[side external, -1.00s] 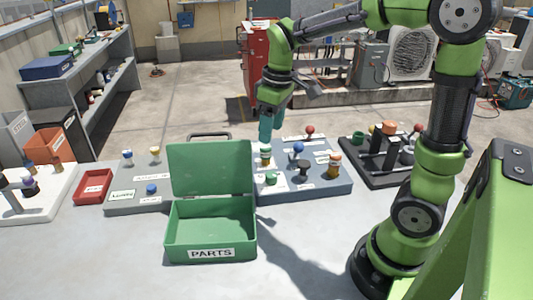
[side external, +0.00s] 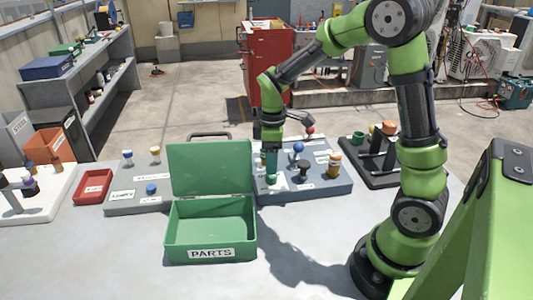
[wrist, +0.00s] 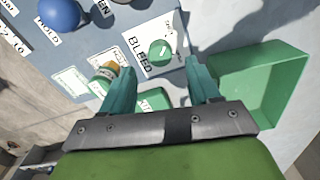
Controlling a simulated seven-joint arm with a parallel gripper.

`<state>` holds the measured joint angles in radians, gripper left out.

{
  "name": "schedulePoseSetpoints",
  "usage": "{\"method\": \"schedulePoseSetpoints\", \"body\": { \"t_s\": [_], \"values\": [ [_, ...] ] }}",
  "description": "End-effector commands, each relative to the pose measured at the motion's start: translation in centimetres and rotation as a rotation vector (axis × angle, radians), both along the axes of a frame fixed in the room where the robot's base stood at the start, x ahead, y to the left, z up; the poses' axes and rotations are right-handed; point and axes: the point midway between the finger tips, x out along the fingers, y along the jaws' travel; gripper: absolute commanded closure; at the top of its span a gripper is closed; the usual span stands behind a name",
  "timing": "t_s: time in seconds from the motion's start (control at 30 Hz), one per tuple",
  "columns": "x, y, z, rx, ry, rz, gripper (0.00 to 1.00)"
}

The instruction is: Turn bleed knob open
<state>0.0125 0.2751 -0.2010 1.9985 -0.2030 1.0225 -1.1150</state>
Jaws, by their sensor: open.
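The bleed knob (wrist: 160,53) is a round green knob with a pale pointer line, on a white plate lettered "BLEED" in the wrist view. In the side external view the green knob (side external: 271,180) is low on the grey-blue panel (side external: 325,188), partly covered by my fingers. My gripper (wrist: 157,66) is open, its two teal fingers spread to either side of the knob in the wrist picture. In the side external view my gripper (side external: 271,170) points down just above the knob. I cannot tell whether the fingers touch it.
A green PARTS box (side external: 210,253) with raised lid stands just left of the panel. A blue ball knob (side external: 298,148), a black knob (side external: 303,167), an amber knob (side external: 334,163) and a red ball knob (side external: 310,130) share the panel. Bare table lies in front.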

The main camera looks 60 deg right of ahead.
Motion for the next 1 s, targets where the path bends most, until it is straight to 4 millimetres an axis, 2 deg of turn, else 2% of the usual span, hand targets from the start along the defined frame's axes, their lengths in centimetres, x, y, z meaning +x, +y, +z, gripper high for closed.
{"method": "schedulePoseSetpoints", "body": {
  "t_s": [0.1, 0.3, 0.67, 0.77, 1.0],
  "values": [
    [-0.1, 0.0, -2.3, 0.000, 0.005, -0.001, 0.39],
    [0.0, 0.0, -4.5, 0.000, 0.001, -0.001, 0.39],
    [0.0, 0.0, -5.1, 0.001, -0.001, -0.001, 0.39],
    [0.0, 0.0, -5.1, 0.001, -0.001, 0.000, 0.51],
    [0.0, 0.0, -5.0, 0.001, -0.001, 0.000, 0.88]
  ]
}}
